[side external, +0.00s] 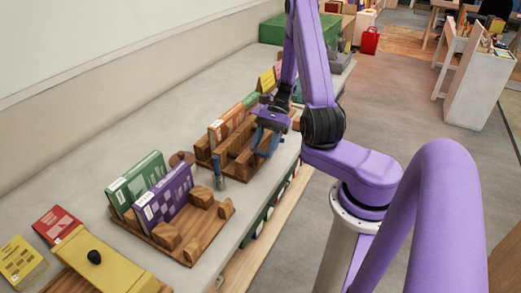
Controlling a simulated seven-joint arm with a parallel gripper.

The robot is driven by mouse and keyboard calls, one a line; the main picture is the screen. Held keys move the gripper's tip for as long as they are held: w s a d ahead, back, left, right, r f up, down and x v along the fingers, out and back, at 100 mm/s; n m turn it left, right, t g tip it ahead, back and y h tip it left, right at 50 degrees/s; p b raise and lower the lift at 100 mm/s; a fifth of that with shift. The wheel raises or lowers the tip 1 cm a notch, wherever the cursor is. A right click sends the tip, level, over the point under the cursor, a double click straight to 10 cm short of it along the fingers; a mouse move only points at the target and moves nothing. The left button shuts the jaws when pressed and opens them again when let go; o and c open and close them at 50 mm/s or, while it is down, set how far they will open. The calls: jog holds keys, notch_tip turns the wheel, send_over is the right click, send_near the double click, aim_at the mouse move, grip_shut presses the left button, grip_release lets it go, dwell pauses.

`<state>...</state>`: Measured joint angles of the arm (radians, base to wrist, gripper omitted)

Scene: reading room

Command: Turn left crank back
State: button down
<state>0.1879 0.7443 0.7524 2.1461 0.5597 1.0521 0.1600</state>
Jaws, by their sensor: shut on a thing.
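My gripper (266,141) is at the front right part of the middle wooden stand (226,165), with its blue fingers pointing down. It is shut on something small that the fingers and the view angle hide. I cannot make out a crank clearly in this view. The middle stand holds an orange book (228,121) and a green book (250,100) upright among wooden blocks. The nearer wooden stand (190,252) holds a green book (140,180) and a purple book (164,196), with wooden blocks on its right side.
A small blue-grey upright object (218,172) stands between the two stands, near a brown round piece (182,158). The bench top (100,135) is bare towards the wall.

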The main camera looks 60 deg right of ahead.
jog(key=shift+s+d+f+y, duration=0.2)
jog(key=shift+d+y, duration=0.35)
jog(key=shift+y, duration=0.4)
jog(key=shift+s+d+f+y, duration=0.1)
jog(key=shift+s+d+y, duration=0.1)
jog(key=shift+d+y, duration=0.55)
jog(key=shift+a+y, duration=0.2)
jog(key=shift+y, duration=0.1)
jog(key=c, duration=0.7)
grip_release()
jog(key=shift+w, duration=0.1)
jog(key=v, duration=1.7)
jog(key=shift+w+d+r, duration=0.1)
jog(key=shift+d+r, duration=0.1)
